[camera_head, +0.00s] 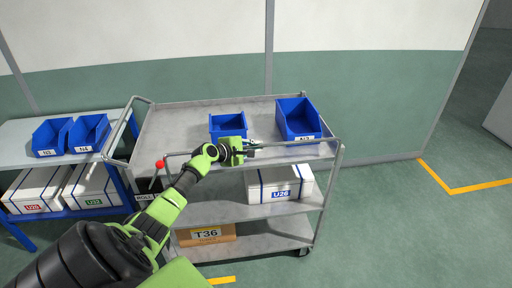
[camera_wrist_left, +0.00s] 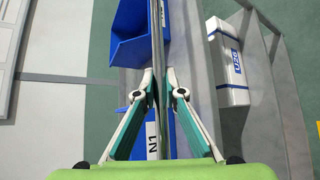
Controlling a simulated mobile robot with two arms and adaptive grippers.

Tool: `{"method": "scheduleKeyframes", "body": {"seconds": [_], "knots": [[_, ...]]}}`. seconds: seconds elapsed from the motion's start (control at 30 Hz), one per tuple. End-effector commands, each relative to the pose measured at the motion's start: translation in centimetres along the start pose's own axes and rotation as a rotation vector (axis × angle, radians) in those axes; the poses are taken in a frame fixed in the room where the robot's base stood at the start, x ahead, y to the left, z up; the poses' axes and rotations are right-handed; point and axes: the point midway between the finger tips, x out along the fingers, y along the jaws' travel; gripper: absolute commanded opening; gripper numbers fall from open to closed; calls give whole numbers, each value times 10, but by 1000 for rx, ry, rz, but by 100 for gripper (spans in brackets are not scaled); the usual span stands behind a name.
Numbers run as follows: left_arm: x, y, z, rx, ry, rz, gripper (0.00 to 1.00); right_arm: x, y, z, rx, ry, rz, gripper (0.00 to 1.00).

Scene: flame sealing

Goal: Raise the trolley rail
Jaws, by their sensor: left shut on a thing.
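The grey trolley (camera_head: 165,128) has three shelves. Its thin metal rail (camera_head: 292,144) runs along the front of the top shelf and crosses the left wrist view (camera_wrist_left: 158,40) from top to bottom. My left gripper (camera_head: 252,147) is at the middle of the rail. In the left wrist view its two fingers (camera_wrist_left: 159,86) close on the rail from both sides. A red knob (camera_head: 160,164) sits near the rail's left end. My right gripper is in neither view.
Two blue bins, a small one (camera_head: 228,121) and a larger one (camera_head: 298,118), stand on the top shelf behind the rail. A white box U26 (camera_head: 265,185) and a carton T36 (camera_head: 208,234) stand below. A blue-framed table (camera_head: 18,130) is at left. Floor at right is clear.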

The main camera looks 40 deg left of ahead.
Motion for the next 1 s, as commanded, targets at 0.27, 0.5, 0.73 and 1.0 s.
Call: {"method": "scheduleKeyframes", "body": {"seconds": [0.27, 0.5, 0.73, 1.0], "knots": [[0, 6, 0, 0, 0, 11, 28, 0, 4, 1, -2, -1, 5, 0], [-1, 3, 0, 1, 1, 6, 28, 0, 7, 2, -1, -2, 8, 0], [-21, 1, -1, 4, 1, 4, 28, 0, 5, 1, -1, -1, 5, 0], [-69, 1, 0, 4, 1, 4, 28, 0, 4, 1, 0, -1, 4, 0]]}}
